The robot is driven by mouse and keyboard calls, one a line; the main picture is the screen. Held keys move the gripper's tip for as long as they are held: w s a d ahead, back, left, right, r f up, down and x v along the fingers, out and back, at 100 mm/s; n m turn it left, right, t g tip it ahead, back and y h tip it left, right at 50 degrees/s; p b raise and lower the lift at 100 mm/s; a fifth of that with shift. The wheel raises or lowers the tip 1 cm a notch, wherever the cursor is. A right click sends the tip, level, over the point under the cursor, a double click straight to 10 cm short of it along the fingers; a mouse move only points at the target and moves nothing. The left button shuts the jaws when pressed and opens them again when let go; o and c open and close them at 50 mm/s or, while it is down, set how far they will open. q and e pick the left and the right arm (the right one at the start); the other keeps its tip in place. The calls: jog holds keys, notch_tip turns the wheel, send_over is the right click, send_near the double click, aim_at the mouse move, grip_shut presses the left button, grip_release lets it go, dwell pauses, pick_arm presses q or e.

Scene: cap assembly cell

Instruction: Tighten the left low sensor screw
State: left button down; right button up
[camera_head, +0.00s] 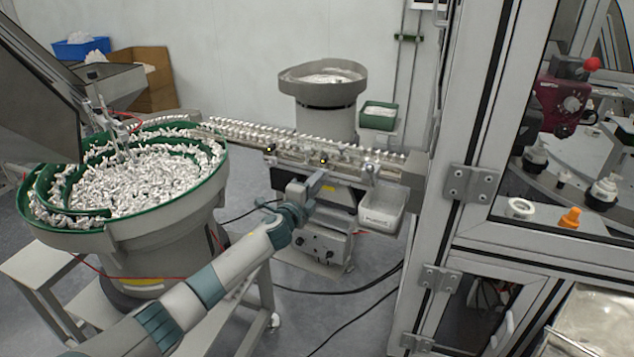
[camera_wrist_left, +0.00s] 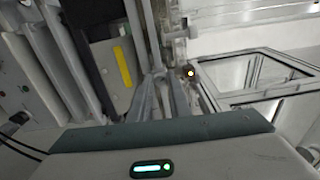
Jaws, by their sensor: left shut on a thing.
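My left gripper (camera_head: 316,182) reaches up to the front of the feed rail (camera_head: 300,140), just below a small sensor with a yellow light (camera_head: 323,160). In the left wrist view its two fingers (camera_wrist_left: 158,76) come together at the tips, beside a lit sensor (camera_wrist_left: 190,73). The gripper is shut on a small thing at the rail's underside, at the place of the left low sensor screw. The screw itself is hidden by the fingertips and too small to make out. My right gripper is not in view.
A bowl feeder (camera_head: 140,235) full of white parts stands left of the rail. A white bin (camera_head: 382,207) hangs right of my gripper. A control box (camera_head: 322,243) sits below the rail. The machine frame (camera_head: 440,170) closes off the right side.

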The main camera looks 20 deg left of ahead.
pick_arm(q)
jog(key=m+p, duration=0.1)
jog(key=m, duration=0.5)
jog(key=shift+m, duration=0.3)
dwell(0.4)
jog(key=c, duration=1.6)
grip_release()
jog(key=shift+c, duration=0.2)
jog(key=shift+s, duration=0.1)
jog(key=s+a+b, duration=0.2)
jog(key=s+b, duration=0.1)
jog(key=s, duration=1.4)
jog(key=shift+a, duration=0.2)
